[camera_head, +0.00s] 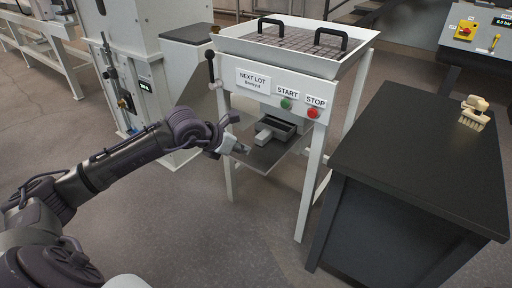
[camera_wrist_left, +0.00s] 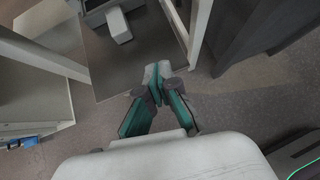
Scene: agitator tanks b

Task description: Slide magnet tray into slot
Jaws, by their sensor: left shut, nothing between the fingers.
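A dark open tray (camera_head: 285,125) with a light grey block-like handle (camera_head: 264,135) at its front sits at the inner part of a grey shelf (camera_head: 268,156), under the white stand's front panel. It looks like the magnet tray; the slot itself is hard to make out. In the left wrist view, the handle (camera_wrist_left: 118,26) shows at the top, above the bare shelf (camera_wrist_left: 130,62). My left gripper (camera_head: 243,149) is at the shelf's left front edge, apart from the handle. Its fingers (camera_wrist_left: 158,75) are shut and empty. My right gripper is not in view.
The white stand (camera_head: 275,75) carries START (camera_head: 286,104) and STOP (camera_head: 313,113) buttons, a black-knobbed lever (camera_head: 211,66) and a grid with two black handles on top. A black table (camera_head: 415,135) with a cream brush (camera_head: 472,113) stands right. The floor in front is clear.

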